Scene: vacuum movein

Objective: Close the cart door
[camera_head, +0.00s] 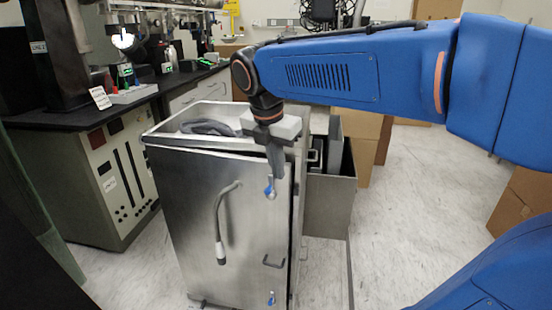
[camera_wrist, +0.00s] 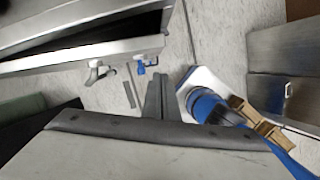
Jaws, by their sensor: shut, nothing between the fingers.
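The stainless steel cart (camera_head: 160,137) stands left of centre in the head view. In the wrist view a dark gap also shows behind the door's top edge (camera_wrist: 90,52). My gripper (camera_head: 275,175) points down with its fingers shut and empty, by the door's upper right corner. The fingers also show in the wrist view (camera_wrist: 160,95). Whether they touch the door is unclear.
A dark-topped lab bench (camera_head: 75,120) stands left of the cart. An open metal bin (camera_head: 330,205) stands close at its right. Cardboard boxes (camera_head: 525,195) are at the far right. Tiled floor (camera_head: 410,215) is clear to the right.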

